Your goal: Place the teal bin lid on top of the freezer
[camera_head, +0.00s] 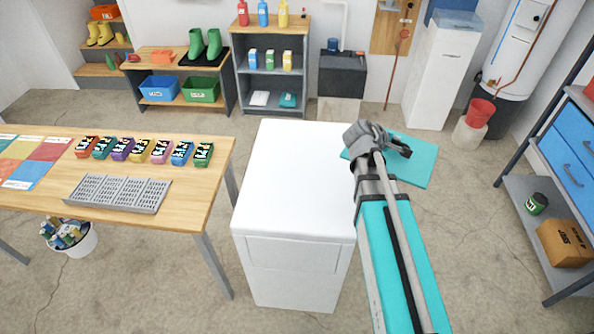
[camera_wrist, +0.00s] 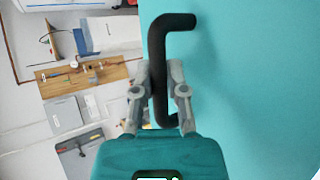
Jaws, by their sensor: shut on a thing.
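The teal bin lid (camera_head: 418,166) is a flat panel with a black handle. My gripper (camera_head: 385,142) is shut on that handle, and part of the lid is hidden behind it. In the wrist view the gripper (camera_wrist: 160,88) closes around the straight middle of the black handle (camera_wrist: 174,22), with the teal lid face (camera_wrist: 255,85) filling the right side. The freezer (camera_head: 290,175) is a white chest with a bare, flat top at the centre. The lid is mostly to the right of the freezer top in the head view; its height is hard to tell.
A wooden table (camera_head: 190,205) with coloured boxes and a grey rack stands left of the freezer. A shelf unit (camera_head: 273,85) stands behind it. A white cabinet (camera_head: 440,75) is at the back right, and a grey shelf rack (camera_head: 525,215) is at the right.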

